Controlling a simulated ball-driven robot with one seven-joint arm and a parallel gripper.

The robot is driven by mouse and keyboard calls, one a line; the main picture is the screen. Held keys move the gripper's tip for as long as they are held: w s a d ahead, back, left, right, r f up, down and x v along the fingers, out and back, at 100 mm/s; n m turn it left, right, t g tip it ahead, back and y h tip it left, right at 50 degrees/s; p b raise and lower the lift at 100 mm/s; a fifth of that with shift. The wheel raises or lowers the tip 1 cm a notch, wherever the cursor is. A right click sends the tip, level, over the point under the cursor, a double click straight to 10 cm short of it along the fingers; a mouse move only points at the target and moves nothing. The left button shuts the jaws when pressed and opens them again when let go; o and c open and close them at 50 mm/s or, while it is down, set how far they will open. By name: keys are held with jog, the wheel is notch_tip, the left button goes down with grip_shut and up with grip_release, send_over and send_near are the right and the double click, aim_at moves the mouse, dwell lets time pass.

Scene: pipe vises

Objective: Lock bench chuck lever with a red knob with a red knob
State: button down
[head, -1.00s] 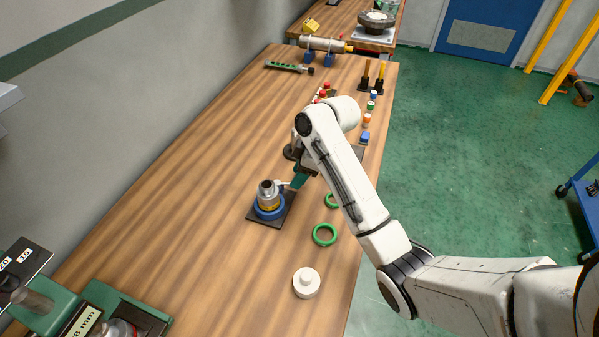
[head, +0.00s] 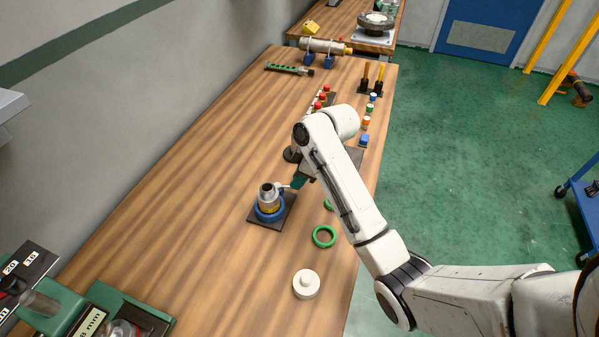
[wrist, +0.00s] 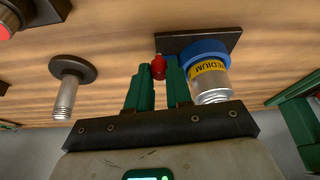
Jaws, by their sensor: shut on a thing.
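The bench chuck, a silver cylinder with a yellow MEDIUM band and a blue collar, stands on a dark square plate; it shows in the head view (head: 268,197) and at right in the wrist view (wrist: 208,72). Its lever's red knob (wrist: 159,67) sits between my green fingertips in the wrist view. My gripper (wrist: 160,73) is shut on this knob, beside the chuck. In the head view my gripper (head: 299,181) is at the chuck's right, where a short light lever (head: 284,187) shows; the knob is hidden there.
A dark round base with a threaded post (wrist: 66,88) stands left of my gripper in the wrist view. A green ring (head: 324,237) and a white knobbed disc (head: 306,284) lie nearer. Red-topped pieces (head: 323,95) stand beyond my arm. The table's left middle is clear.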

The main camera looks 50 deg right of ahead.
jog(key=shift+s+a+m+p, duration=0.2)
jog(key=shift+a+m+p, duration=0.15)
jog(key=shift+m, duration=0.35)
jog(key=c, duration=1)
grip_release()
jog(key=shift+r, duration=0.1)
jog(key=p+v, duration=0.1)
jog(key=v, duration=0.9)
jog(key=shift+s+a+r, duration=0.1)
jog(key=shift+s+r, duration=0.05)
jog(key=shift+r, duration=0.1)
